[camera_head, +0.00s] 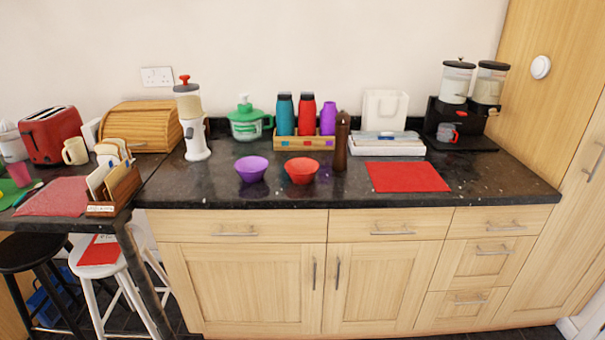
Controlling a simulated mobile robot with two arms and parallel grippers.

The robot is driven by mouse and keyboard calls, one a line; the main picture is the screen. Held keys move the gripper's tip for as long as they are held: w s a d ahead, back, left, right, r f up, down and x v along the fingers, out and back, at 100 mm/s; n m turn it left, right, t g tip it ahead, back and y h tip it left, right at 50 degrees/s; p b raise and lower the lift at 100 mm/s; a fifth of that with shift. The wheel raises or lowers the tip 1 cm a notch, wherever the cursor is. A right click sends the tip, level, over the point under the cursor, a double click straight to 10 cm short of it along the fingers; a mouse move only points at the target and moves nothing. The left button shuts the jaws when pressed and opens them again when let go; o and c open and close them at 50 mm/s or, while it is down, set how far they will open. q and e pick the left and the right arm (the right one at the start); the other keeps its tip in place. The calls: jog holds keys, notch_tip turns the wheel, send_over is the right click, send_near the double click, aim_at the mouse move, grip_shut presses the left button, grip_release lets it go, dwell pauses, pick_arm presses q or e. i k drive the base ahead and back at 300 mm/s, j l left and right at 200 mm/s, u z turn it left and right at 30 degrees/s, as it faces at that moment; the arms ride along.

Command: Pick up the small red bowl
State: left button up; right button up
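A small red bowl (301,171) stands upright on the dark granite worktop (400,200), near the front edge and left of the middle. A purple bowl (251,169) stands just to its left, with a small gap between them. The red bowl looks empty from here. Neither of my grippers shows in the head view.
A tall brown pepper mill (341,141) stands close to the right of the red bowl. Behind is a wooden rack (304,144) with bottles. A red mat (407,177) lies to the right. The worktop in front of the bowls is clear up to its edge.

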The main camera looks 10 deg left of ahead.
aim_at(301, 171)
jog(key=i+j+u, duration=0.25)
jog(key=i, duration=0.2)
jog(key=i+j+u, duration=0.2)
jog(key=i, duration=0.25)
jog(key=j, duration=0.1)
